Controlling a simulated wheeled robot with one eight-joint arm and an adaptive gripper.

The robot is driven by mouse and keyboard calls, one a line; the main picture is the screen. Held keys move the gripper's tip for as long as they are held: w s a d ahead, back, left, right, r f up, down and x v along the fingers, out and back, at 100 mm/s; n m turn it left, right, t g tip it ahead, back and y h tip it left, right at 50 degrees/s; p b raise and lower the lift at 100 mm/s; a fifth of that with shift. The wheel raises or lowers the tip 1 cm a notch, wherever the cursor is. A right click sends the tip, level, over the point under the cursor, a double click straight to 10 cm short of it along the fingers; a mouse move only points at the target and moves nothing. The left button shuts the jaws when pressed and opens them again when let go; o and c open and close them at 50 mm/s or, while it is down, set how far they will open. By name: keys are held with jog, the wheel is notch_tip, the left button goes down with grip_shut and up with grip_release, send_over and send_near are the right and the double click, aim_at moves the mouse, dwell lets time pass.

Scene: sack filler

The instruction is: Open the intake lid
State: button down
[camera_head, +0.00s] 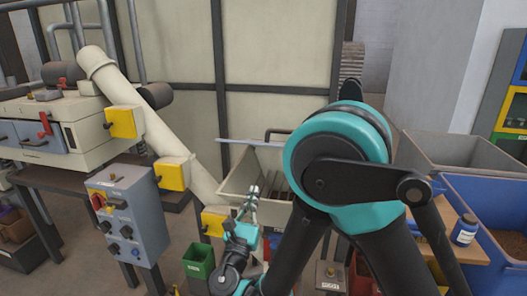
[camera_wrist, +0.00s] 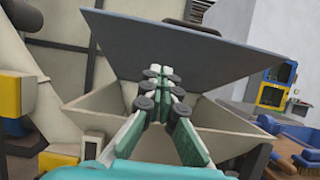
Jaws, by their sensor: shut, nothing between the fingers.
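The intake lid (camera_wrist: 190,50) is a flat grey panel. In the wrist view it stands raised and tilted over the back of the beige hopper (camera_wrist: 95,115), whose mouth shows below it. In the head view the lid (camera_head: 245,143) is a thin, nearly edge-on strip above the hopper (camera_head: 238,172). My gripper (camera_wrist: 160,72) is shut and empty, over the hopper mouth, its tips in front of the lid's face. I cannot tell whether they touch it. The gripper (camera_head: 254,190) also shows in the head view, and my arm hides the hopper's right side.
A beige pipe (camera_head: 150,125) with yellow boxes slants down left of the hopper. A grey control box (camera_head: 128,215) and a green bin (camera_head: 198,262) stand in front.

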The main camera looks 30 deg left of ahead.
jog(key=s+r+x, duration=0.1)
jog(key=r+x, duration=0.1)
jog(key=x, duration=1.1)
jog(key=shift+r, duration=0.4)
jog(key=shift+s+a, duration=0.1)
jog(key=w+a+r+g+h, duration=0.1)
jog(key=w+r+g, duration=0.1)
jog(key=w+r, duration=0.5)
jog(key=w+a+r+g, duration=0.1)
jog(key=w+r+g, duration=0.15)
jog(key=r, duration=0.75)
jog(key=w+a+r+g, duration=0.1)
jog(key=w+a+r, duration=0.1)
jog(key=w+r, duration=0.4)
jog(key=w+a+r+g, duration=0.2)
jog(key=w+r, duration=0.4)
jog(key=w, duration=0.5)
jog(key=shift+a+r+h, duration=0.15)
jog(key=shift+r+h, duration=0.2)
jog(key=shift+h, duration=0.05)
jog(key=shift+f, duration=0.1)
